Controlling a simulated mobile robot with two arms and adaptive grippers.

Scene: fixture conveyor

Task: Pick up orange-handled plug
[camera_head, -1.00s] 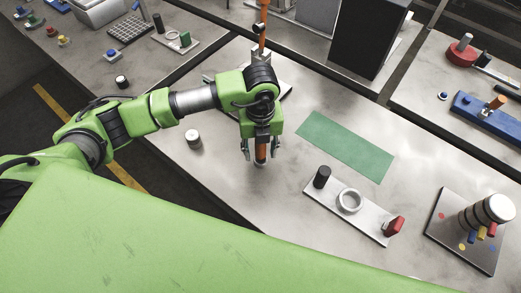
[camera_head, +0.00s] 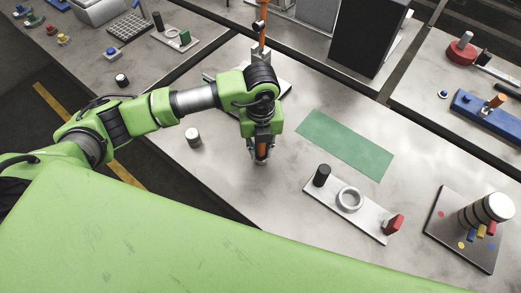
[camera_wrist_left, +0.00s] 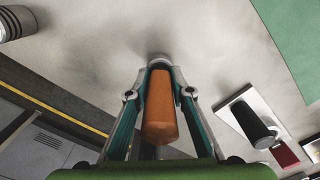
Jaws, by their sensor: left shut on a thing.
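The orange-handled plug stands on the grey table, with its orange handle (camera_head: 261,150) between the fingers of my left gripper (camera_head: 261,157). In the left wrist view the orange handle (camera_wrist_left: 160,107) lies between the two teal-sided fingers of the gripper (camera_wrist_left: 160,88), which are shut on it. A grey metal part of the plug (camera_wrist_left: 159,62) shows beyond the handle, at or near the table surface. Whether it touches the table is hard to tell. My right gripper is not in view.
A white fixture plate (camera_head: 333,208) with a black cylinder (camera_head: 322,176), a white ring (camera_head: 349,199) and a red block (camera_head: 395,223) lies to the right. A green mat (camera_head: 345,145) is behind it.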

